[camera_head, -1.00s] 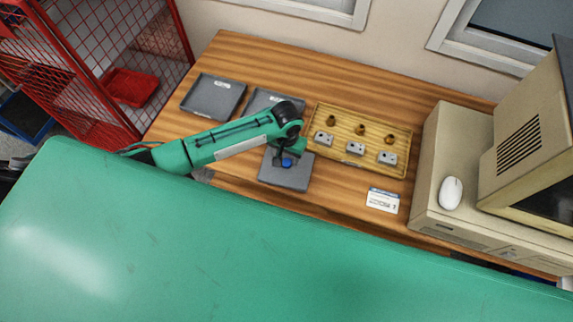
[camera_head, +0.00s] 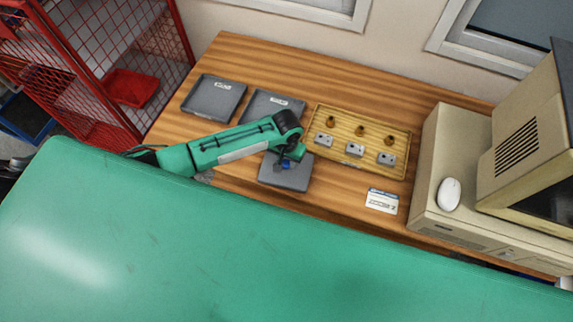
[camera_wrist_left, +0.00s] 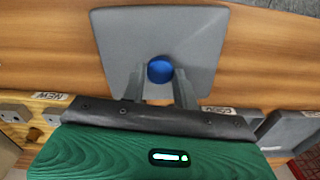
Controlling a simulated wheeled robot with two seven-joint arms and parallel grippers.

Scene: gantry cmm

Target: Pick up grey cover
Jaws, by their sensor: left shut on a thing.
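The grey cover (camera_head: 285,177) is a flat, square grey piece with a blue knob in its middle. My left gripper (camera_wrist_left: 159,80) is shut on the blue knob of the cover. In the head view the left gripper (camera_head: 286,163) partly hides the knob. I cannot tell whether the cover is clear of the table. My right gripper is not in view.
A wooden tray (camera_head: 345,160) holds brass pieces and grey blocks. Two grey trays (camera_head: 193,110) lie at the left. A white card (camera_head: 382,201) lies on the table (camera_head: 330,198). A beige computer (camera_head: 425,190) with a mouse (camera_head: 449,194) stands at the right. A red mesh cage (camera_head: 110,70) is at the left.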

